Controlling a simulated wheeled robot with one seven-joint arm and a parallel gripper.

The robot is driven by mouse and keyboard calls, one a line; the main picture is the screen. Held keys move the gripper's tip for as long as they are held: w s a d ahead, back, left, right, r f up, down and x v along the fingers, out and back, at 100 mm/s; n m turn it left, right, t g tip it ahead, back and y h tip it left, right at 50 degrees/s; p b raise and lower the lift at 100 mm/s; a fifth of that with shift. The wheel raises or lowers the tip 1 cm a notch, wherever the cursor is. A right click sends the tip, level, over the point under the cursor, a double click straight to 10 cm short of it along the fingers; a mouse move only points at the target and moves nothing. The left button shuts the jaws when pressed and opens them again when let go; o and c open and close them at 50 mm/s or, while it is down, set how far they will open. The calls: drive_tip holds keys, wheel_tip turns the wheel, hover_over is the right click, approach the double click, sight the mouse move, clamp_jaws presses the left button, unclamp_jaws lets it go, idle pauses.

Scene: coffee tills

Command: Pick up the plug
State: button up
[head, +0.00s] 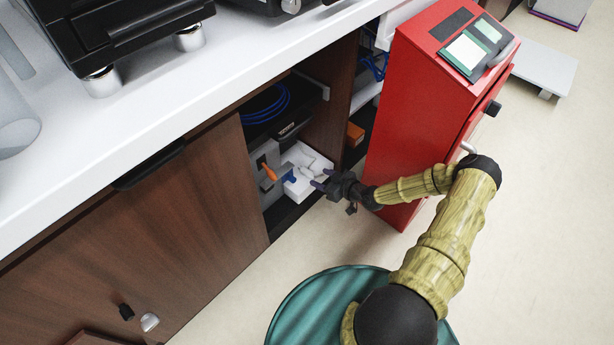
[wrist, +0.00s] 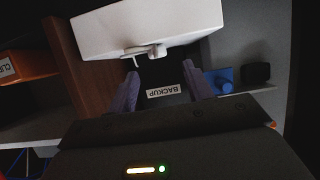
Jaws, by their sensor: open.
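My gripper (head: 322,181) reaches into the open cabinet, beside a white block-shaped unit (head: 299,187). In the wrist view my gripper (wrist: 163,75) is open, its two purple fingers apart with nothing held between them. The white unit (wrist: 150,27) lies just beyond the fingertips. A small white piece (wrist: 155,51) sticks out from its edge, between the fingers' lines; it may be the plug, but I cannot tell for sure. A blue part (wrist: 222,78) sits just right of the right finger; it also shows in the head view (head: 290,178).
A black part (wrist: 256,73) is at right. An orange handle (head: 268,172) and a blue cable coil (head: 268,104) are in the cabinet. An orange box (head: 354,134) and a red cabinet (head: 418,105) stand right.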

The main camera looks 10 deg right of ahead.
sight(311, 174)
drive_tip(key=shift+w+a, duration=0.15)
drive_tip(key=shift+w, duration=0.1)
drive_tip(key=shift+f, duration=0.15)
drive_tip(key=shift+w+a+f+b, duration=0.15)
drive_tip(key=shift+w+f+b, duration=0.05)
drive_tip(key=shift+b, duration=0.1)
drive_tip(key=b+x, duration=0.3)
drive_tip(key=x, duration=0.1)
drive_tip(key=shift+f, duration=0.15)
drive_tip(key=shift+w+a, duration=0.1)
drive_tip(key=shift+w, duration=0.2)
drive_tip(key=shift+s, duration=0.1)
